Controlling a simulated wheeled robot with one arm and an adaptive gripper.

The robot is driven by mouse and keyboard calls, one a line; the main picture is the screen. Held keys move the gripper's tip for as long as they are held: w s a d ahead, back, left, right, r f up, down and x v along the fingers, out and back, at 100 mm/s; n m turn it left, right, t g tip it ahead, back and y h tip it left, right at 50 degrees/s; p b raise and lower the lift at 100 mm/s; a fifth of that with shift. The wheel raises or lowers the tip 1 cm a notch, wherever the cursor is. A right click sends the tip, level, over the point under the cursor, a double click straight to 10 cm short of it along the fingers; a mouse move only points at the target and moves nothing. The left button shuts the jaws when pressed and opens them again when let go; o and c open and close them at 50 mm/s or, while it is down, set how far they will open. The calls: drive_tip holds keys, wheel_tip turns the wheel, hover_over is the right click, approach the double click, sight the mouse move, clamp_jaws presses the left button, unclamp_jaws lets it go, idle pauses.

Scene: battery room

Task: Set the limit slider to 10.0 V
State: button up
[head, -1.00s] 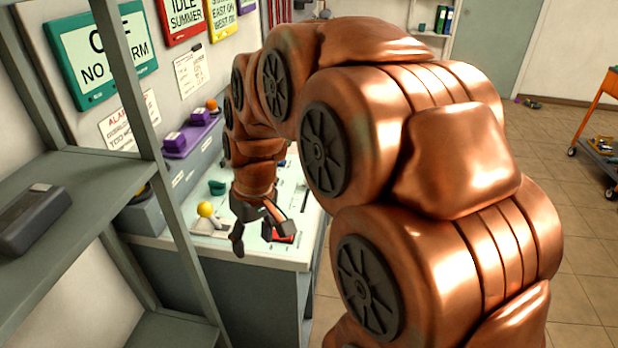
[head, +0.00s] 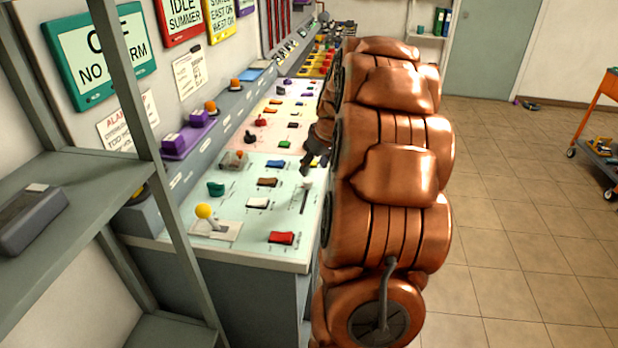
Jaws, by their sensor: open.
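A slider with a dark slot (head: 303,203) and a small pale knob (head: 308,185) is on the pale green panel of the console, near its right edge. The knob sits toward the far end of the slot. Its scale and label are too small to read, so I cannot tell its value or whether it is the limit slider. My gripper (head: 309,167) is open, just beyond the knob in the picture and close to it. Whether it touches the knob cannot be told. My arm hides part of the gripper and the console's right edge.
Grey shelving (head: 75,185) stands close on the left. Open tiled floor (head: 510,220) lies to the right.

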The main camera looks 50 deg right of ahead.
sight(309, 180)
drive_tip(key=shift+p+x, duration=0.7)
drive_tip(key=shift+x, duration=2.45)
drive_tip(key=shift+s, duration=0.1)
clamp_jaws()
